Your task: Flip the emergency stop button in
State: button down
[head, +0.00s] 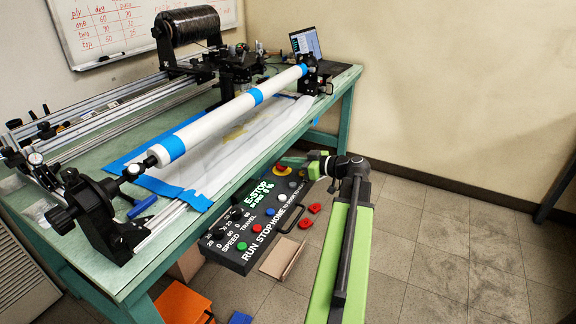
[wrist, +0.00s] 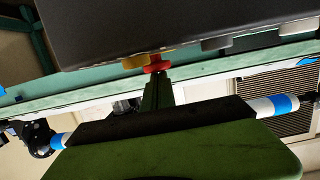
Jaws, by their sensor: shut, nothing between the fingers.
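The control box (head: 238,259) is a dark panel at the green bench's front edge, and its display reads E-STOP. The emergency stop button (head: 283,169) is red on a yellow collar at the box's far end. My gripper (head: 292,161), with green fingers, is shut and empty right beside the button in the head view. In the wrist view the red button (wrist: 157,67) and yellow collar stick out from the dark box, and my gripper (wrist: 157,80) ends right at the button. I cannot tell whether they touch.
The box also carries a green button (head: 241,245), several other buttons, two dials and a front handle (head: 291,220). Loose red pieces (head: 306,223) show beside the box. The bench (head: 345,95) bears a long white roller (head: 222,118). Floor to the right is clear.

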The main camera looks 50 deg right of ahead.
jog(key=shift+s+a+f, duration=0.1)
jog(key=shift+f, duration=0.35)
jog(key=shift+r, duration=0.2)
notch_tip(320, 180, up, 5)
jog(key=p, duration=0.5)
jog(key=shift+a+r, duration=0.1)
jog(key=p+v, duration=0.2)
jog(key=v, duration=0.8)
